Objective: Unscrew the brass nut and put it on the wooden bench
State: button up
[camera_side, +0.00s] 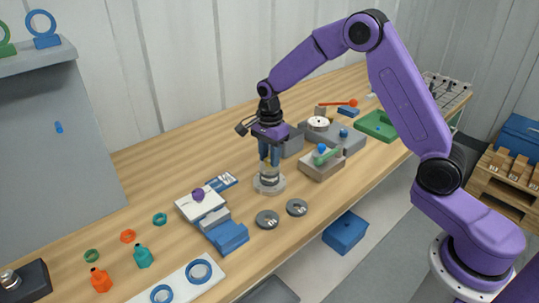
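My gripper (269,164) points straight down over the middle of the wooden bench (165,160). Its blue fingers are at the top of a small clear vessel on a round pale base (268,184). The vessel stands upright on the bench. I cannot make out the brass nut; the fingers cover the vessel's top, and any nut there is hidden or too small to tell. The gap between the fingers is too small in this view to tell whether they are shut on something.
Two dark grey rings (267,219) lie in front of the vessel. A white and blue fixture (212,215) is on the left. Bare wood lies behind left.

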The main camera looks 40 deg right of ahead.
grip_shut()
jog(key=n, duration=1.3)
jog(key=shift+r+n, duration=0.1)
jog(key=shift+n, duration=0.3)
jog(key=shift+r, duration=0.1)
